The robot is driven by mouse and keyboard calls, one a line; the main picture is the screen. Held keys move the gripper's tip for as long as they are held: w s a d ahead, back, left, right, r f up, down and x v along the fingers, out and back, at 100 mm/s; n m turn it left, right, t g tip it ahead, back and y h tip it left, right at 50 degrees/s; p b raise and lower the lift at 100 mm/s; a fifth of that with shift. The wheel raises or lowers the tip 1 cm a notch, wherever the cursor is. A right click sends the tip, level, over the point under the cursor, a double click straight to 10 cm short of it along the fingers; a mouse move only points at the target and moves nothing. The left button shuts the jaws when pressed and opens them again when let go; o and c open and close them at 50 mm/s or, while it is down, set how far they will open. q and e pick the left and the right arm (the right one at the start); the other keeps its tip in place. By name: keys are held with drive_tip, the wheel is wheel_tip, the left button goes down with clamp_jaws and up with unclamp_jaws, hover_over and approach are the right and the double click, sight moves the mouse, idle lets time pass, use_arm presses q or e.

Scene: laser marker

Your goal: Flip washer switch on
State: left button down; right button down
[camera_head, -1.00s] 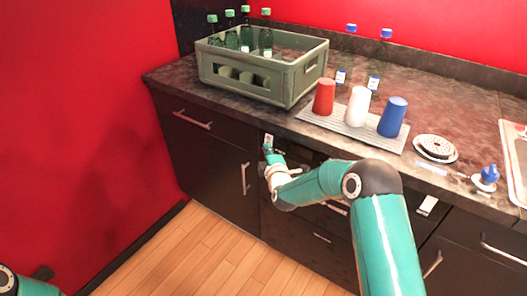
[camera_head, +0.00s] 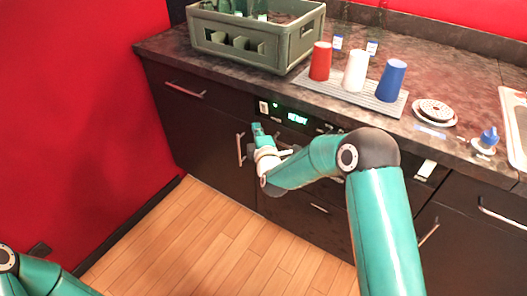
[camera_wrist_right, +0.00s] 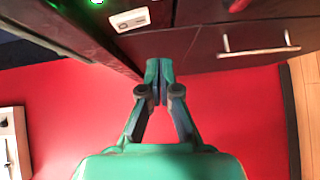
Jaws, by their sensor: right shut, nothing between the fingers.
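The washer's dark control panel (camera_head: 320,126) sits under the counter edge, with a green lit display (camera_head: 297,118) and a small green light beside it. The white washer switch (camera_head: 264,107) is at the panel's left end; it also shows in the right wrist view (camera_wrist_right: 130,19). Its exact tilt is too small to tell. My right gripper (camera_head: 256,128) is just below the switch, apart from it. In the right wrist view its fingers (camera_wrist_right: 160,72) are shut together and empty. My left gripper is out of view; only parts of my left arm show at the lower left.
A green crate (camera_head: 262,38) with bottles stands on the counter (camera_head: 170,45). Red (camera_head: 320,61), white (camera_head: 355,70) and blue (camera_head: 392,80) cups stand on a grey mat. Cabinet handles (camera_head: 240,150) stick out near my gripper. The floor (camera_head: 200,235) is clear.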

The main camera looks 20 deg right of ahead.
drive_tip(key=s, duration=0.8)
drive_tip(key=shift+s+a+f+b, duration=0.15)
drive_tip(key=shift+a+f+b, duration=0.25)
drive_tip(key=shift+f, duration=0.05)
